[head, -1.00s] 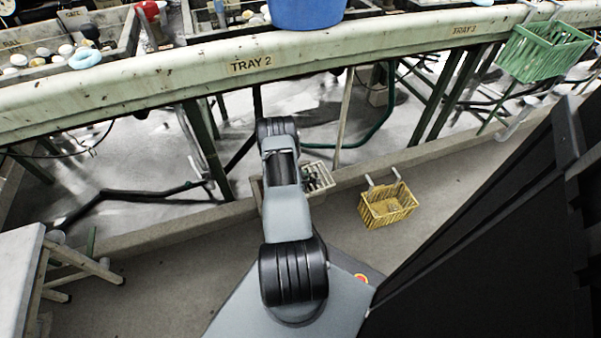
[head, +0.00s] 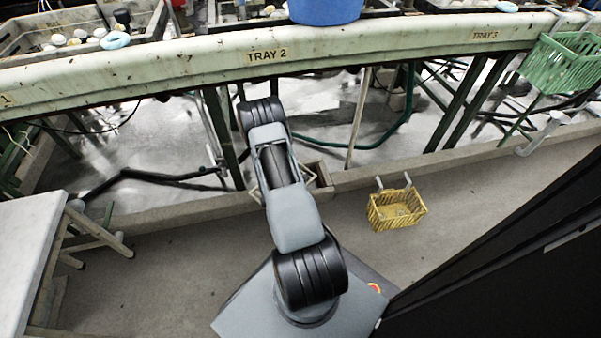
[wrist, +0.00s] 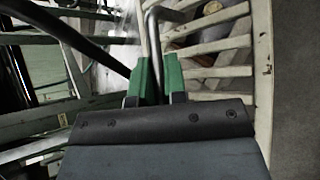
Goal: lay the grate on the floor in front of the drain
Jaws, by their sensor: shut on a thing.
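The grate is a pale, slatted frame. In the wrist view the grate (wrist: 263,75) fills the upper right, with a bent grey handle (wrist: 152,32) on it. My gripper (wrist: 159,76), with green fingertips, is shut on this handle. In the head view my arm hides the gripper and most of the grate; a pale edge of it (head: 256,195) shows left of the arm. The drain (head: 322,184) is a small brown-rimmed opening at the kerb under the tray bench, just right of the arm and partly hidden. Dark brownish shapes show between the slats.
A green basket (head: 563,62) hangs on the bench (head: 170,70) at upper right. A pale table (head: 30,245) stands at left.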

